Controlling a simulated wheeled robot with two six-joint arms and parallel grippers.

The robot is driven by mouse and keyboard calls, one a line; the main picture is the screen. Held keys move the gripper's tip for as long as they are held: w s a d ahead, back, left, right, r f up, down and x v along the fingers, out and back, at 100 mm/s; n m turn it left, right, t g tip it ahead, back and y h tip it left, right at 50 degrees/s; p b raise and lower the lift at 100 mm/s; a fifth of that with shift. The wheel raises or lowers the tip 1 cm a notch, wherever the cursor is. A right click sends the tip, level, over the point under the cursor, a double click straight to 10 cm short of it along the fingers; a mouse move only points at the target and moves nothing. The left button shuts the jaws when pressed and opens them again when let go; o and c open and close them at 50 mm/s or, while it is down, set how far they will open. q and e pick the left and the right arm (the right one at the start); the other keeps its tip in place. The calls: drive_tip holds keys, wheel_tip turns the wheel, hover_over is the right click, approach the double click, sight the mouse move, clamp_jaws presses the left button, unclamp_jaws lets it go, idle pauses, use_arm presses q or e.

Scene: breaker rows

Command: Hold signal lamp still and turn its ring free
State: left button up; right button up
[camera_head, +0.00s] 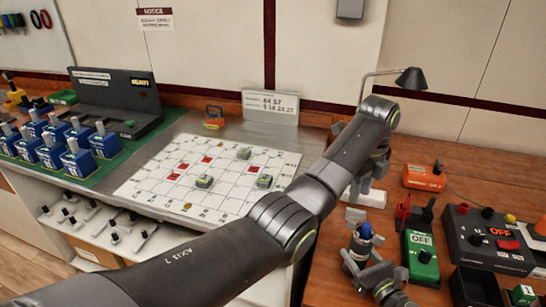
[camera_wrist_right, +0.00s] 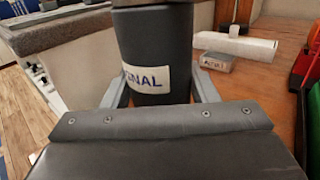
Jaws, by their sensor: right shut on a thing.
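The signal lamp (camera_head: 365,232) stands on the wooden bench in the head view, with a blue top showing. In the right wrist view its dark grey body (camera_wrist_right: 152,60) is upright, with a white label ending in "NAL". My right gripper (camera_head: 362,268) is shut on the lamp body, one finger on each side (camera_wrist_right: 157,92). My left gripper (camera_head: 366,180) is above and behind the lamp, apart from it, partly hidden by its own arm; its jaw opening is unclear. The lamp's ring cannot be made out clearly.
Behind the lamp lie a white block (camera_head: 372,198) and a small grey box (camera_wrist_right: 217,62). To the right are a green box marked OFF (camera_head: 420,255), an orange box (camera_head: 424,178) and a dark panel (camera_head: 480,240). A white grid board (camera_head: 150,190) lies left.

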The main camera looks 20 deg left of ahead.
use_arm(q)
drive_tip(key=w+a+f+n+t+h, duration=0.1)
drive_tip(key=w+a, duration=0.5)
drive_tip(key=a, duration=0.6)
drive_tip(key=w+a+f+n+t+h, duration=0.2)
drive_tip(key=w+a, duration=0.4)
drive_tip(key=a, duration=0.7)
drive_tip(key=shift+w+f+t+h, duration=0.2)
drive_tip(key=shift+f+t+h, duration=0.3)
drive_tip(key=shift+t+h, duration=0.15)
drive_tip(key=g, duration=0.6)
approach(351, 221)
drive_tip(key=shift+m, duration=0.3)
drive_tip(key=x, duration=0.9)
drive_tip(key=shift+w, duration=0.1)
drive_tip(key=shift+r, duration=0.1)
drive_tip(key=shift+c, duration=0.4)
